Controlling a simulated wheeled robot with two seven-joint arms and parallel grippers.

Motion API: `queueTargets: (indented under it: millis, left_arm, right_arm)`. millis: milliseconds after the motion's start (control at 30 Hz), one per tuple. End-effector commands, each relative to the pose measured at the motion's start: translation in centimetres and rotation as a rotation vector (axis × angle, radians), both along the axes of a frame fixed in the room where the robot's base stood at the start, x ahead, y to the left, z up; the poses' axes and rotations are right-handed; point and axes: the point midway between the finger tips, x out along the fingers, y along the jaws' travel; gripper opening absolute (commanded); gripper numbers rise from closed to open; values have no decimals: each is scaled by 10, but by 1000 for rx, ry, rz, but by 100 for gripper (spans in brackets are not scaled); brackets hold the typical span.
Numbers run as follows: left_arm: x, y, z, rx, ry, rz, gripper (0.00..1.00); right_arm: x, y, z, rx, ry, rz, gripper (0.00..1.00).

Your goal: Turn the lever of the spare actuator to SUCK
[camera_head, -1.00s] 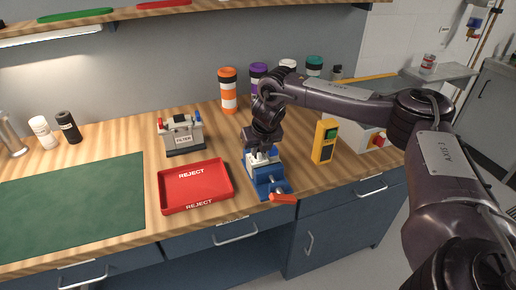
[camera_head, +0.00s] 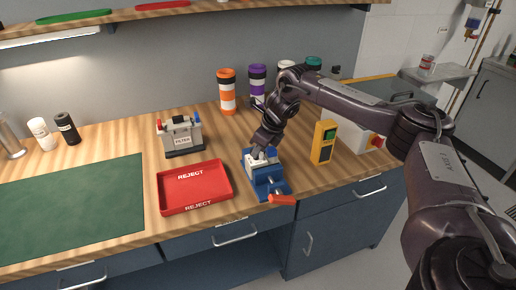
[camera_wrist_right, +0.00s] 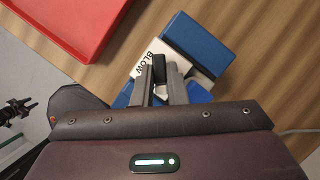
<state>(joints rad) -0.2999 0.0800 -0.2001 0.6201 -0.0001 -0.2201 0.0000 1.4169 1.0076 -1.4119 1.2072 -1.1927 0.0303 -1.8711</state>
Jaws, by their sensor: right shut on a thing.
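The spare actuator (camera_wrist_right: 136,66), a whitish body lettered BLOW, sits in a blue vise (camera_head: 268,187) with an orange handle near the counter's front edge; in the head view the actuator (camera_head: 249,156) shows as a pale top on the vise. My right gripper (camera_head: 260,153) comes down on it from above, its wrist leaning to the right. In the right wrist view the gripper (camera_wrist_right: 161,70) is shut on the black lever (camera_wrist_right: 158,66). The fingers hide part of the actuator, and a SUCK label cannot be seen. My left gripper is not in view.
A red REJECT tray (camera_head: 162,195) lies just left of the vise. A yellow device (camera_head: 323,142) stands close on the right. Several banded canisters, one orange (camera_head: 227,91), line the wall.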

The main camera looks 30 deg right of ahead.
Motion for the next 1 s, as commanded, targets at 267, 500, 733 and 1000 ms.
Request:
queueTargets:
  millis: [267, 500, 733, 1000]
  left_arm:
    - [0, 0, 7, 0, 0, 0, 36]
    - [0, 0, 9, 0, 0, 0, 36]
    - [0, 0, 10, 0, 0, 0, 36]
    - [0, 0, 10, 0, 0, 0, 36]
  right_arm:
    - [2, -2, 2, 0, -3, 199, 0]
    - [3, -2, 2, -1, -3, 301, 0]
    - [3, -2, 2, -1, -5, 340, 0]
    - [3, -2, 2, -1, -5, 345, 0]
